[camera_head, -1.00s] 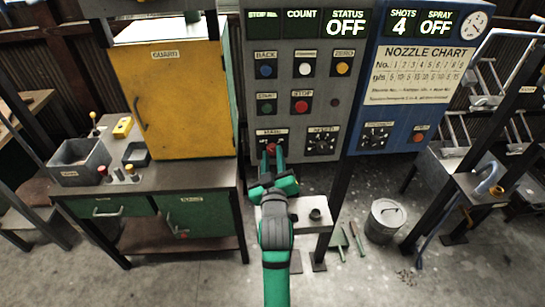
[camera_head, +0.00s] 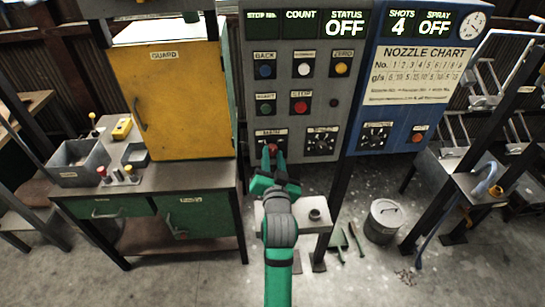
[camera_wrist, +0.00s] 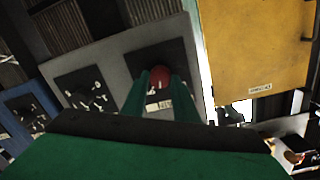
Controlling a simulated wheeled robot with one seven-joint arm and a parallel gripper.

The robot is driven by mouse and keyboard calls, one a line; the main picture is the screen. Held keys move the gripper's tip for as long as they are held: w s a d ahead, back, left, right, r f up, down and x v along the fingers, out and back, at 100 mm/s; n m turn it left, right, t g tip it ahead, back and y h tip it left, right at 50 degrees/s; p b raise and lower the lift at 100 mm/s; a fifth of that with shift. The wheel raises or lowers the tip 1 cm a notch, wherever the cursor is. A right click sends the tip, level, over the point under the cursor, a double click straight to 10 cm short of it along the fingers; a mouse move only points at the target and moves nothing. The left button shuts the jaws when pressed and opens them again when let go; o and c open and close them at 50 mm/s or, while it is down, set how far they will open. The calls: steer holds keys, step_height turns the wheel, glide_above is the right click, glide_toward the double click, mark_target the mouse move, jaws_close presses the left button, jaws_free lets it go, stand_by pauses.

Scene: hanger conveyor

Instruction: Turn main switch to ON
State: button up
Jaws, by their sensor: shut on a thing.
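The main switch (camera_head: 273,148) is a red knob on a dark plate low on the grey control panel (camera_head: 318,100). Its label is partly hidden by my gripper. The status display (camera_head: 346,23) reads OFF. My gripper (camera_head: 273,156) has its green fingers up at the panel, one on each side of the red knob and shut on it. In the wrist view the red knob (camera_wrist: 160,75) shows between my fingertips (camera_wrist: 157,80). The knob's exact angle is hard to tell.
A selector dial (camera_head: 321,142) sits right of the switch, and buttons such as the red one (camera_head: 301,103) are above. The blue panel (camera_head: 408,110) adjoins at right. A yellow guard cabinet (camera_head: 178,100) stands at left. A small stand (camera_head: 300,217) is below the panel.

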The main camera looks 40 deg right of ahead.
steer(key=m, duration=0.5)
steer(key=shift+d+m, duration=0.1)
steer(key=shift+m, duration=0.3)
steer(key=shift+y, duration=0.3)
steer(key=shift+s, duration=0.15)
steer(key=o, duration=1.1)
steer(key=shift+c, duration=0.2)
steer(key=f+v, duration=0.1)
steer(key=v, duration=0.9)
steer(key=shift+s+a+r, duration=0.25)
steer(key=shift+s+r, duration=0.05)
steer(key=shift+r, duration=0.1)
